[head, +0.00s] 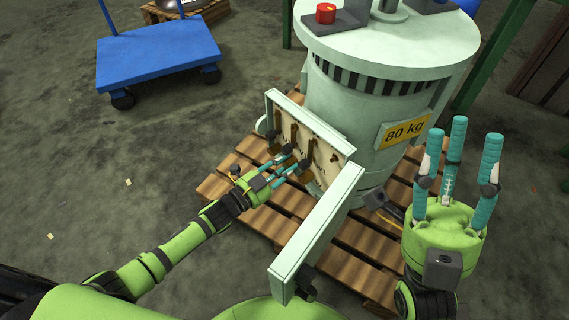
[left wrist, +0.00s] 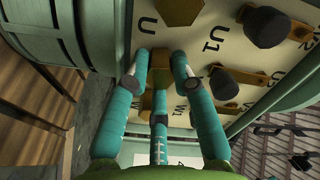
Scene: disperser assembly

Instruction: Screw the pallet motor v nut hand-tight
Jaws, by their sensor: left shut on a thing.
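The pale green motor (head: 375,110) stands upright on a wooden pallet. Its open terminal box shows a cream board (head: 318,150) with brass terminals and letter labels. My left gripper (head: 291,163) reaches the board from the left. In the left wrist view its teal fingers (left wrist: 160,75) close around a brass nut (left wrist: 160,78) in the middle of the board, below the U label. The fingers hide part of the nut, its stud and nearby lettering. My right gripper (head: 456,170) points upward at the right, fingers spread and empty, away from the board.
A pale green box wall (head: 315,235) stands out between my two arms. Slatted pallet (head: 355,250) boards lie below. A blue cart (head: 155,50) stands at the back left. The floor at left is mostly clear.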

